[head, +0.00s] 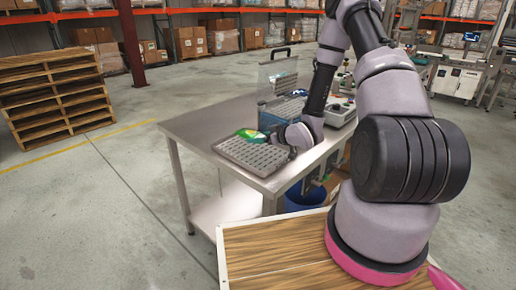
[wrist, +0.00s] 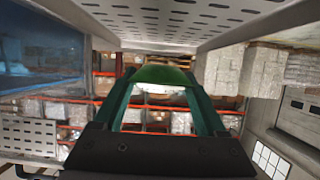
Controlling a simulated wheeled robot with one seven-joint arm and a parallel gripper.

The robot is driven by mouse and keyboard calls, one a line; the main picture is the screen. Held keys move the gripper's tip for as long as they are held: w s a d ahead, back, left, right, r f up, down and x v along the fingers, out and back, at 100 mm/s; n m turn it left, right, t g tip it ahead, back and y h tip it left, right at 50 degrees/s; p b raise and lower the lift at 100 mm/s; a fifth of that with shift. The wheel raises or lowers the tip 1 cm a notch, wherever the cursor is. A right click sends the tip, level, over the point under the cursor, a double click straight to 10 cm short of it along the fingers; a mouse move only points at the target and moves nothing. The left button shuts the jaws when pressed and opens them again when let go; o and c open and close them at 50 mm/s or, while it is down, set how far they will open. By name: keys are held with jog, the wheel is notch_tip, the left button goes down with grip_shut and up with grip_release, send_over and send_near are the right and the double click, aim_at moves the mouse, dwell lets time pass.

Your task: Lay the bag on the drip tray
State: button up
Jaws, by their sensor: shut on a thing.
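The bag (head: 249,133), green with some white and yellow, is at the far edge of the grey slotted drip tray (head: 243,158). The tray lies on the near left end of the steel table. My gripper (head: 265,136) reaches in low from the right and is shut on the bag. In the wrist view the green and white bag (wrist: 163,76) sits between the two green fingers (wrist: 164,96). The slotted tray (wrist: 190,16) fills the top of that view, close to the bag. I cannot tell whether the bag touches the tray.
A clear-sided case (head: 278,78) with a handle stands behind the tray. A pale device (head: 341,110) stands right of my forearm. A blue bin (head: 305,195) is under the steel table (head: 190,126). Wooden pallets (head: 52,95) are stacked at left.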

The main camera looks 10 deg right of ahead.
aim_at(259, 155)
jog(key=shift+d+f, duration=0.1)
jog(key=shift+f, duration=1.95)
jog(key=shift+f, duration=0.1)
jog(key=shift+s+f, duration=0.1)
jog(key=shift+f, duration=0.35)
jog(key=o, duration=1.4)
jog(key=shift+f, duration=0.1)
jog(key=shift+o, duration=0.2)
